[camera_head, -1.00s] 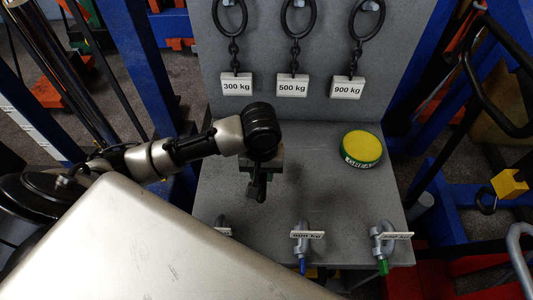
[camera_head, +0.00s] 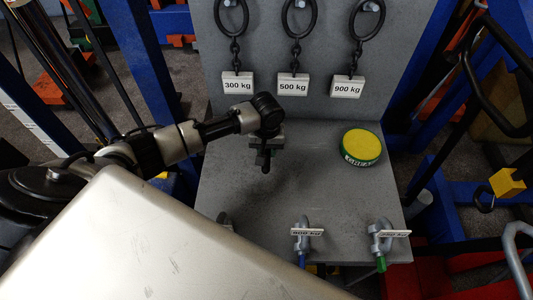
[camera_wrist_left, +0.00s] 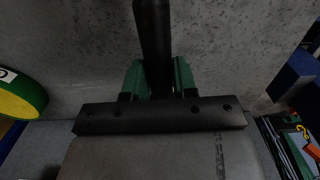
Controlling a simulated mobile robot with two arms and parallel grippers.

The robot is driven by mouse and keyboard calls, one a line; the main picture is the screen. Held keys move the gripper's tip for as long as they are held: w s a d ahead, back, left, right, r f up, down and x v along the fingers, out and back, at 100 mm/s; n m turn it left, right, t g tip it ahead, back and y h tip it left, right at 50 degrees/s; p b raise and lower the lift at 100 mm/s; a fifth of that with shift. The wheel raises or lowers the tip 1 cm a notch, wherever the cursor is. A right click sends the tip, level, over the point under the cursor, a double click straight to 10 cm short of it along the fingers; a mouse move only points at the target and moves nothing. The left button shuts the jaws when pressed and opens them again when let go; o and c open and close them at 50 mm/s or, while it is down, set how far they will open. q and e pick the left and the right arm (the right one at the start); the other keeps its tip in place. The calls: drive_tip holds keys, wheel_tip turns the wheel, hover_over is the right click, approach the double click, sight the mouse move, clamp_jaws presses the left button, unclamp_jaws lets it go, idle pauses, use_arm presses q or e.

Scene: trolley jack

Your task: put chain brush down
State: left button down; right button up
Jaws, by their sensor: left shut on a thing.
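My left gripper (camera_head: 266,152) is over the left part of the grey shelf, in front of the back panel. It is shut on the chain brush (camera_head: 265,166), of which only a short dark end shows below the fingers. In the left wrist view the dark, bar-like brush handle (camera_wrist_left: 153,35) runs up the picture between the green-padded fingers of the gripper (camera_wrist_left: 158,78). The brush's head is not clearly visible. Whether the brush touches the shelf I cannot tell. My right gripper is not in view.
A yellow and green grease tin (camera_head: 362,146) sits on the shelf (camera_head: 310,180) at right. Shackles with tags (camera_head: 302,238) line the front edge. Chains with weight tags (camera_head: 293,84) hang on the back panel. The middle of the shelf is clear.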

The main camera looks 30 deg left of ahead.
use_arm(q)
drive_tip(key=shift+f+p, duration=0.8)
drive_tip(key=shift+f, duration=0.55)
drive_tip(key=c, duration=0.9)
unclamp_jaws()
drive_tip(key=shift+s+f, duration=0.1)
